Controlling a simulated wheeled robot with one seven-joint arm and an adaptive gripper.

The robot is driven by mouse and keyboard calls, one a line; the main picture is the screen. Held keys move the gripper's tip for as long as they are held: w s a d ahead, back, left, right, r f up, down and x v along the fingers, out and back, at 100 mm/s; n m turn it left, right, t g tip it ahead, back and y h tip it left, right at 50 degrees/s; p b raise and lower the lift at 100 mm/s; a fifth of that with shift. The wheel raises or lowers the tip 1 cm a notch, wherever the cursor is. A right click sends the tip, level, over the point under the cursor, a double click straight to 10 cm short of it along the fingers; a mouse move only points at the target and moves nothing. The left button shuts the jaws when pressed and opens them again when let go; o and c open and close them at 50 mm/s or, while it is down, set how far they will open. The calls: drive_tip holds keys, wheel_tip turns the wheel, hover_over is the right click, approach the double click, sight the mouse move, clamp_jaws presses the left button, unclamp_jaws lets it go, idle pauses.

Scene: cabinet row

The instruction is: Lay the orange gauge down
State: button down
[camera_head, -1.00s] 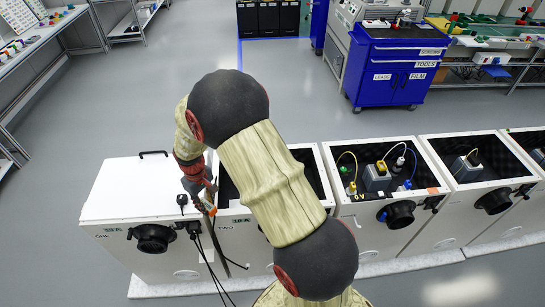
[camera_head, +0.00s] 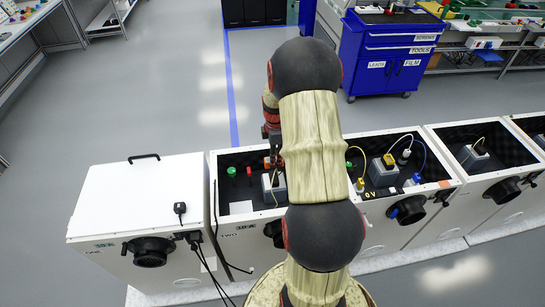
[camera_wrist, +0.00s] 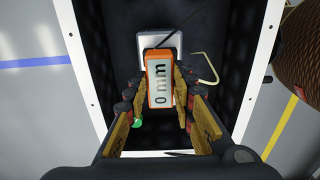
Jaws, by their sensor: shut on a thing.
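The orange gauge (camera_wrist: 151,88) has a white face reading "0 mm" and sits between the fingers of my gripper (camera_wrist: 161,80) in the wrist view. The fingers are shut on it, and it is over the dark inside of the open cabinet marked TWO (camera_head: 240,235). A grey box (camera_wrist: 145,42) lies just beyond the gauge; I cannot tell whether they touch. In the head view my arm hides most of the gripper, and a bit of orange (camera_head: 267,162) shows by the grey box.
Cabinet ONE (camera_head: 140,200) is closed, with a black plug (camera_head: 180,208) on its lid. Inside cabinet TWO are a green knob (camera_head: 231,172) and a red knob (camera_head: 249,170). The open cabinet to the right (camera_head: 420,150) holds cables and boxes.

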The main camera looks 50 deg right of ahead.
idle(0.3)
drive_tip(key=shift+f+b, duration=1.5)
drive_tip(key=shift+f, duration=2.2)
drive_tip(key=shift+f, duration=0.3)
drive_tip(key=c, duration=1.4)
unclamp_jaws()
wheel_tip(320, 180, up, 12)
